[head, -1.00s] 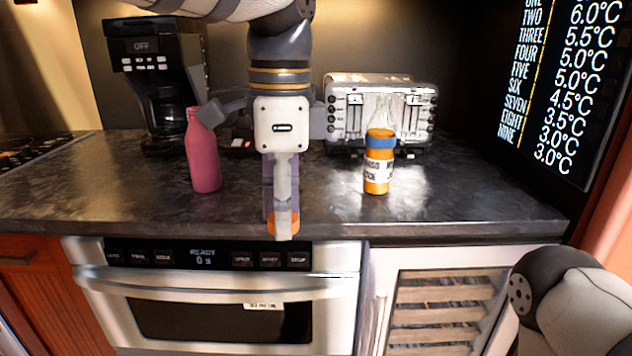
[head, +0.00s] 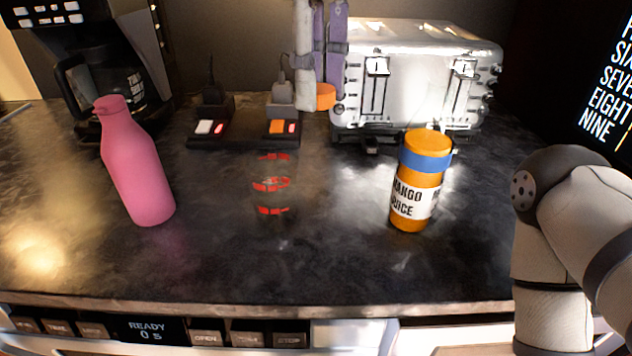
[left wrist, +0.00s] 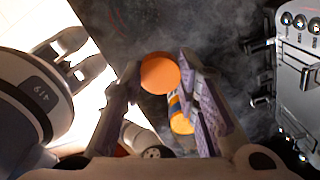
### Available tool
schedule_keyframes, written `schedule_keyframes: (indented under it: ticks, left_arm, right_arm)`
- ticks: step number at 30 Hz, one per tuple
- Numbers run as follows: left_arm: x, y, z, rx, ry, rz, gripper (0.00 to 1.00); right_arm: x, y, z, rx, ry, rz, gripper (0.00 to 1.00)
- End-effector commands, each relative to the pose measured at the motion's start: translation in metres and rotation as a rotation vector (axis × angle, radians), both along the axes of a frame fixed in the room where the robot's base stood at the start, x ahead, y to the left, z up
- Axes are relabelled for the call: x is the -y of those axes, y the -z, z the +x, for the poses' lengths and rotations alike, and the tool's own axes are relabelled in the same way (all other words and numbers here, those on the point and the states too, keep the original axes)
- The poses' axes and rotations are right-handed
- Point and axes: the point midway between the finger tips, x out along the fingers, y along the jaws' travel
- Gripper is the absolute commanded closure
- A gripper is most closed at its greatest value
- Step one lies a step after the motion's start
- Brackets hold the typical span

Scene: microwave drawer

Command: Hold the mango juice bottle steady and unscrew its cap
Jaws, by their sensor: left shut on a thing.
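The mango juice bottle (head: 408,205) stands upright on the dark counter, right of centre in the head view. It has orange contents, a blue band and an orange top face. It also shows in the left wrist view (left wrist: 181,122), partly behind a finger. My left gripper (head: 322,88) is shut on an orange round cap-like piece (left wrist: 160,73), up and left of the bottle in the head view and apart from it. My right gripper (left wrist: 80,58) shows at the left of the left wrist view, its fingers apart and empty; the head view does not show it.
A pink bottle (head: 135,165) stands on the left of the counter, before a coffee maker (head: 110,75). A toaster (head: 415,75) stands behind the juice bottle. Sockets with plugs (head: 243,128) lie at the back middle. The counter's front middle is clear.

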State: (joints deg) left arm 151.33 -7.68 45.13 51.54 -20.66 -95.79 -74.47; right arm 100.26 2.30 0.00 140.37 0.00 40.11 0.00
Motion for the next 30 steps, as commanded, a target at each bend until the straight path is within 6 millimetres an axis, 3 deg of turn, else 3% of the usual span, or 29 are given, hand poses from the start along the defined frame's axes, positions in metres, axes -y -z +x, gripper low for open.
schedule_keyframes:
  ticks: [6,12,19,25,30]
  left_arm:
    - [-0.001,0.059,-0.002,0.000,0.000,0.002,1.00]
    - [-0.001,0.102,-0.002,-0.003,-0.001,0.003,1.00]
    - [-0.001,0.126,-0.001,-0.002,-0.001,0.001,1.00]
    - [-0.001,0.166,-0.002,-0.007,-0.001,0.002,1.00]
    - [-0.001,0.169,-0.001,0.002,-0.001,0.000,1.00]
  right_arm:
    - [0.000,-0.006,0.006,0.024,0.000,0.000,0.33]
    - [0.000,-0.003,0.003,0.013,0.000,0.000,0.33]
    - [0.000,0.000,0.000,0.001,0.000,0.000,0.33]
    - [0.000,0.008,-0.008,-0.031,0.000,0.000,0.33]
    - [0.000,0.008,-0.008,-0.031,0.000,0.000,0.33]
